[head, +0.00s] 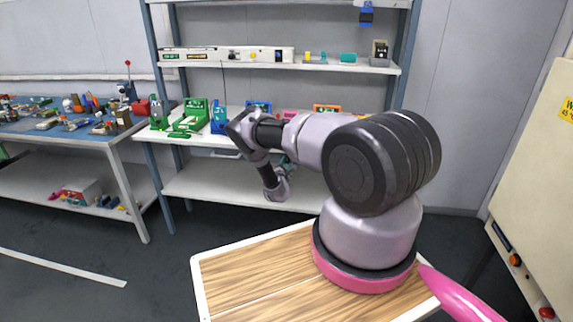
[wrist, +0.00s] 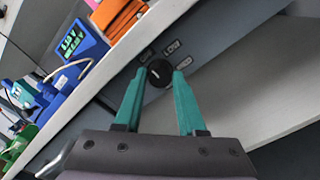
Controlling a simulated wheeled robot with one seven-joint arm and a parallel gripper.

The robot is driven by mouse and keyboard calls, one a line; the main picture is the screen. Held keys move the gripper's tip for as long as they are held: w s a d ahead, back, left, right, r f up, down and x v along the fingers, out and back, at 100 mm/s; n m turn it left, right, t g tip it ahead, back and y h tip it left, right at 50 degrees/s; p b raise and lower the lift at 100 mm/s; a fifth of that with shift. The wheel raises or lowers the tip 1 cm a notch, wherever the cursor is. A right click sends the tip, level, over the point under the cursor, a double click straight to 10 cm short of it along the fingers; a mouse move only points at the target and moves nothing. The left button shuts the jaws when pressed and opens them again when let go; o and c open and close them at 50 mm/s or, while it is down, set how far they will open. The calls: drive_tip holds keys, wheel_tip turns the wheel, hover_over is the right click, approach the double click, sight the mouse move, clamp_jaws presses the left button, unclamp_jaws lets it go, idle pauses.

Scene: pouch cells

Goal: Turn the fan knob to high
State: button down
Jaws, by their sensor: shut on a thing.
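The fan knob (wrist: 160,74) is a round black knob on a grey panel (wrist: 212,50) in the wrist view. Small labels sit around its far side; they seem to read OFF, LOW and HIGH from left to right. A small pale mark shows on the knob, but I cannot tell which label it points to. My gripper (wrist: 161,72) has its two teal fingers on either side of the knob and is shut on it. In the head view my arm reaches to the shelf unit, and the knob cannot be made out there.
The shelf unit (head: 230,185) holds green, blue and orange devices on its middle shelf. In the wrist view a blue device (wrist: 75,52) and an orange one (wrist: 118,15) lie left of the panel. A cluttered workbench (head: 60,128) stands at left. Grey floor lies in front.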

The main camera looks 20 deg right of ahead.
drive_tip(key=m, duration=2.7)
drive_tip(key=shift+s, duration=0.1)
drive_tip(key=m, duration=0.4)
drive_tip(key=shift+m, duration=0.4)
drive_tip(key=shift+f+m, duration=0.1)
drive_tip(key=shift+m, duration=1.8)
